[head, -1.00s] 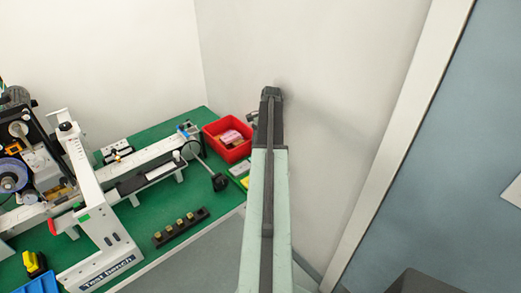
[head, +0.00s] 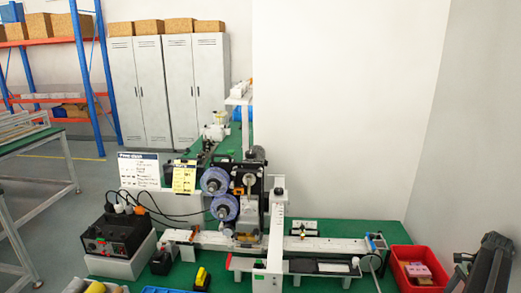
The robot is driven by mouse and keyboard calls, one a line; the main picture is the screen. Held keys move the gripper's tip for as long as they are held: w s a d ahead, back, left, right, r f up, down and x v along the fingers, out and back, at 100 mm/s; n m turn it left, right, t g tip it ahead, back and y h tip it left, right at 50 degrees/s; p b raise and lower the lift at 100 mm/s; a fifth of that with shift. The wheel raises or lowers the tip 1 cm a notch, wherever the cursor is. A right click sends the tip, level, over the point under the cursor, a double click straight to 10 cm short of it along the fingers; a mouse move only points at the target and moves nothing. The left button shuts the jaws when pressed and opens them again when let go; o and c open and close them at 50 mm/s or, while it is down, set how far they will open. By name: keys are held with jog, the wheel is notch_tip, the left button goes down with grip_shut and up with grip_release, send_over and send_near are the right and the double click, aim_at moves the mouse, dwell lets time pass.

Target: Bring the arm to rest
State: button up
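The dark end of my arm (head: 492,262) shows at the lower right edge of the head view, to the right of the red bin. A small dark part sticks out on its left side. The rest of the arm is cut off by the frame. I see no gripper fingers and nothing held.
A green bench (head: 345,232) carries a test machine with blue-purple reels (head: 224,207), a black power box (head: 118,238) and a red bin (head: 420,268) with packets inside. A pale wall stands behind the arm. Grey lockers (head: 168,90) and an orange-blue rack (head: 75,60) stand behind.

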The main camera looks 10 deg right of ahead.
jog(key=b+x, duration=0.4)
jog(key=x, duration=0.1)
jog(key=shift+f, duration=0.2)
jog(key=shift+r, duration=0.15)
